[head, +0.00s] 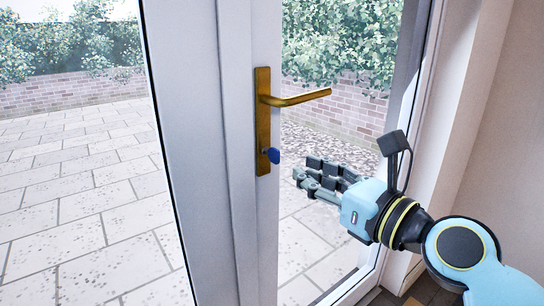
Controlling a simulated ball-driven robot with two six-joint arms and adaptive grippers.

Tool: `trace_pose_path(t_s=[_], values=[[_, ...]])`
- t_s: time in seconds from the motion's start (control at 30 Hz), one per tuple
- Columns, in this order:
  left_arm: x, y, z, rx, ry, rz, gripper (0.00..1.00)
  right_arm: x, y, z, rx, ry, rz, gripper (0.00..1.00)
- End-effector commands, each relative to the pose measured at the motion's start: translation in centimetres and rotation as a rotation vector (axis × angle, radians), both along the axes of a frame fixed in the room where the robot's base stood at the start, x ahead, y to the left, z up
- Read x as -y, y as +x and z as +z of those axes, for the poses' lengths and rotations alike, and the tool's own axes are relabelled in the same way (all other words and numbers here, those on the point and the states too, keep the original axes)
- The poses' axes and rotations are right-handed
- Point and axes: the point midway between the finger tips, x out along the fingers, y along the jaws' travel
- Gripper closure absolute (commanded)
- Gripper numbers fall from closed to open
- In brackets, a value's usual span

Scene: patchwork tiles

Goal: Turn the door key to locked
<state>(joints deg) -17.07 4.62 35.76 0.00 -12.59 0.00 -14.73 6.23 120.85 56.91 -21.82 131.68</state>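The door key has a blue bow (272,155) and sits in the lower part of a brass handle plate (263,125) on the white door stile (240,220). The bow looks tilted; I cannot tell the lock state from it. The brass lever handle (300,98) points right, above the key. My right gripper (304,169) is right of the key and a little below it, apart from it. My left gripper is not in view.
A white frame post (425,130) and a beige wall (510,150) stand on the right, close to my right arm. The lever overhangs the space above the gripper. Beyond the door are stone paving (80,220), a low brick wall (70,92) and green bushes (60,48).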

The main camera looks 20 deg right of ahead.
Motion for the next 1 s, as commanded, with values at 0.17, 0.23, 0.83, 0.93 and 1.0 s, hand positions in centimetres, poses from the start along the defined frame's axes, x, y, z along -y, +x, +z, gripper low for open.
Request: trace_pose_path(t_s=[0.17, 0.23, 0.83, 0.93, 1.0], values=[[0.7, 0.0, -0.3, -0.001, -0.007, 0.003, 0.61, -1.1, 3.1, 0.0, 0.002, 0.002, -0.002, 0.85], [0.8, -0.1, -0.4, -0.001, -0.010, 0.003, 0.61, -1.6, 4.5, 0.0, 0.002, 0.002, -0.002, 0.85], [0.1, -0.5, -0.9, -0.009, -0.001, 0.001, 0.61, -3.4, 9.4, -0.1, -0.001, -0.004, -0.003, 0.85], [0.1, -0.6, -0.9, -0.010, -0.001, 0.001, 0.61, -3.4, 9.4, -0.1, 0.000, -0.005, -0.003, 0.87], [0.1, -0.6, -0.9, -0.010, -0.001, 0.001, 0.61, -3.4, 9.4, -0.1, 0.000, -0.005, -0.003, 0.96]])
